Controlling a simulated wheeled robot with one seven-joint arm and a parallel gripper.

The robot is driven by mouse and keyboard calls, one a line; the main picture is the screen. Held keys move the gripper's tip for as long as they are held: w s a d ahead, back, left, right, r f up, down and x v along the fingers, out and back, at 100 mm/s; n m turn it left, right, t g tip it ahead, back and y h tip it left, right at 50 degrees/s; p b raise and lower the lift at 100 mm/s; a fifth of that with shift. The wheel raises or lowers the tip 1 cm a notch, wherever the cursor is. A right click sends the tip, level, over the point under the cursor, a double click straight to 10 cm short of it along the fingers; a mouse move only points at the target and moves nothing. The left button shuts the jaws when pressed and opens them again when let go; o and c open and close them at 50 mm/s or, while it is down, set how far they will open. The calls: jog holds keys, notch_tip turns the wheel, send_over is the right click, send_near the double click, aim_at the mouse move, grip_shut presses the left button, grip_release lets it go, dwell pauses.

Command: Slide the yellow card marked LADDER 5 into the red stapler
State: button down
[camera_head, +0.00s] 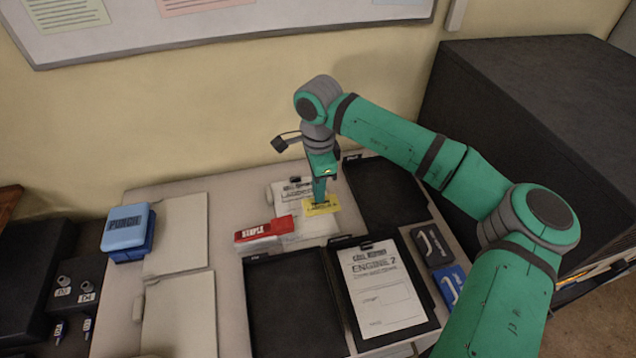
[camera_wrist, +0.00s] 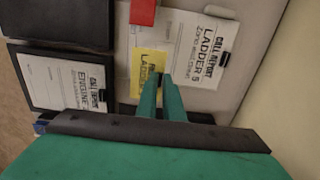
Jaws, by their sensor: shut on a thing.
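My gripper (camera_head: 319,199) points down over the desk and is shut on the yellow card (camera_head: 322,208). In the wrist view the card (camera_wrist: 149,68) shows between and beyond my green fingertips (camera_wrist: 163,80), its print partly covered. The card lies over the lower part of a white LADDER 5 call report (camera_wrist: 205,45). The red stapler (camera_head: 264,230) rests on the desk to the left of the card, with a gap between them in the head view. Part of its red end (camera_wrist: 143,12) shows at the top of the wrist view.
A black tray with the ENGINE 7 report (camera_head: 385,290) stands in front. An empty black tray (camera_head: 293,305) is beside it. A blue punch (camera_head: 128,230) and beige folders (camera_head: 178,235) lie left. A large dark cabinet (camera_head: 530,110) bounds the right side.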

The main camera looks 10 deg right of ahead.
aim_at(314, 206)
jog(key=shift+a+f, duration=0.2)
jog(key=shift+f, duration=1.25)
jog(key=shift+a+f, duration=0.15)
jog(key=shift+f, duration=1.3)
jog(key=shift+a+f, duration=0.2)
jog(key=shift+a, duration=0.05)
jog(key=shift+a, duration=2.65)
